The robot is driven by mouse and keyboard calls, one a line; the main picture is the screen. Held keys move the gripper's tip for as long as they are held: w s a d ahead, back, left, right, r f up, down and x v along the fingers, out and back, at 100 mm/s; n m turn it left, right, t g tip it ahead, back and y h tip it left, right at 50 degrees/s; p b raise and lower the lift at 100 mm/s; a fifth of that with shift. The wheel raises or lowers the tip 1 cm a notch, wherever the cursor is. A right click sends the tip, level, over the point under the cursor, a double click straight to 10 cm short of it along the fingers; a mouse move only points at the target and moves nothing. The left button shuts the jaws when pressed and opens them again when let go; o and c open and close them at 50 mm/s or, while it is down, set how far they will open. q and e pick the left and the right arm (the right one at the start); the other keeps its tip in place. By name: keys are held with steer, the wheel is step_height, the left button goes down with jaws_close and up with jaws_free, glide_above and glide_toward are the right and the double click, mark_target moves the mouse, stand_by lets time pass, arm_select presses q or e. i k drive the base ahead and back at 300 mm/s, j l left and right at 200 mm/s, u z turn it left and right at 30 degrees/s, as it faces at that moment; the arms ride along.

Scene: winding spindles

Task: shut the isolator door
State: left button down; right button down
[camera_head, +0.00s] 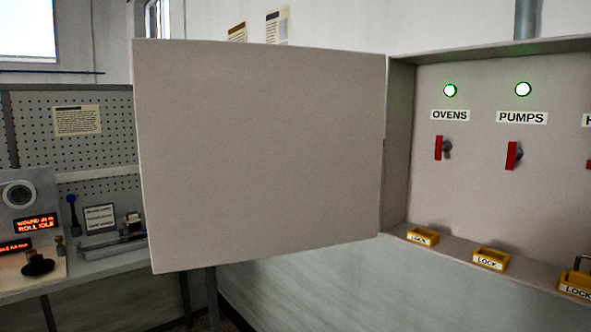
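The isolator door (262,160) is a large plain grey-beige panel in the middle of the head view. It stands wide open, swung out to the left of the isolator box (480,199) and joined to its left edge. Inside the box are red switch handles under the labels OVENS (450,115) and PUMPS (521,117), each with a lit green lamp above. A third switch is cut off at the right edge. Neither of my grippers shows in the view.
Yellow LOCK holders (491,259) sit along the box's bottom ledge; a padlock shackle shows at the rightmost one (576,287). At left, a bench (110,265) carries a control unit (27,205) with red displays, before a pegboard (110,145). Part of the bench is behind the door.

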mark_target(247, 151)
steer(key=i+j+z, duration=0.55)
steer(key=j+z, duration=0.15)
steer(key=j, duration=0.15)
steer(key=i+j+z, duration=0.2)
steer(key=j, duration=0.15)
steer(key=j+z, duration=0.25)
steer(key=j, duration=0.15)
steer(key=j+z, duration=0.3)
steer(key=j, duration=0.2)
steer(key=j+z, duration=0.35)
steer(key=j, duration=0.15)
steer(key=k+j+z, duration=0.1)
steer(key=j+z, duration=0.2)
steer(key=j, duration=0.2)
steer(key=k+j+z, duration=0.15)
steer(key=j+z, duration=0.15)
steer(key=j, duration=0.15)
